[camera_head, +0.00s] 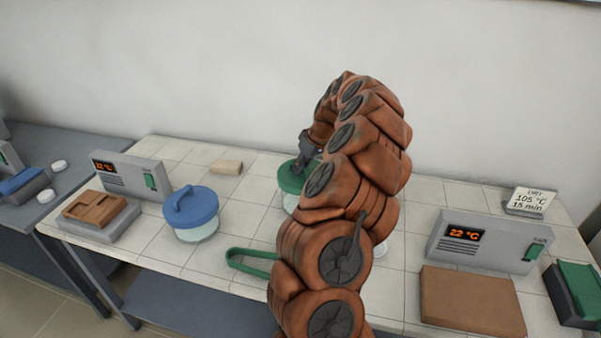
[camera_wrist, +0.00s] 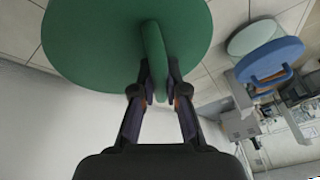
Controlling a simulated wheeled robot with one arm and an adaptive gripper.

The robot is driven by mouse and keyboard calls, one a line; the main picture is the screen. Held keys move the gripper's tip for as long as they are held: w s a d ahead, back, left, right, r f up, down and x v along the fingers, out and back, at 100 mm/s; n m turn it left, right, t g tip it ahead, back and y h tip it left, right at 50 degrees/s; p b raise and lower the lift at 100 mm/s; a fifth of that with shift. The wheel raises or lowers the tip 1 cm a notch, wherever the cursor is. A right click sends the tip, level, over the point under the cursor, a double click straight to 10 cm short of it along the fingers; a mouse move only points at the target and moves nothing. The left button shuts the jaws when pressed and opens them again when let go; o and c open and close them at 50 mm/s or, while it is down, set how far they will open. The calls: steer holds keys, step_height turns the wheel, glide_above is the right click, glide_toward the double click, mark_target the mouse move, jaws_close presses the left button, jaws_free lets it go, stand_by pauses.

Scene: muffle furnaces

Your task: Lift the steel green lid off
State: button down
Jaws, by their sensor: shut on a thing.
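The green lid (camera_wrist: 95,45) fills the upper part of the wrist view, with its upright handle (camera_wrist: 155,55) between my fingers. My gripper (camera_wrist: 158,82) is shut on that handle. In the head view the green lid (camera_head: 289,178) shows beside my gripper (camera_head: 303,160), over a glass vessel (camera_head: 290,202). My arm hides most of the lid and vessel there, so I cannot tell whether the lid touches the rim.
A glass vessel with a blue lid (camera_head: 192,208) stands to the left. Green tongs (camera_head: 250,256) lie in front. A furnace control box (camera_head: 485,242) and brown block (camera_head: 470,300) are at right, another box (camera_head: 128,175) at left. A sign (camera_head: 530,200) stands at back right.

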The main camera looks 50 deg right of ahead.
steer(key=s+a+r+b, duration=0.2)
steer(key=s+a, duration=0.1)
steer(key=a, duration=0.4)
steer(key=s+a+r+b, duration=0.2)
steer(key=a+r, duration=0.1)
steer(key=a, duration=0.4)
steer(key=shift+s+a+r+b, duration=0.2)
steer(key=shift+s+b, duration=0.15)
steer(key=shift+s, duration=0.05)
stand_by(0.7)
steer(key=shift+a, duration=0.1)
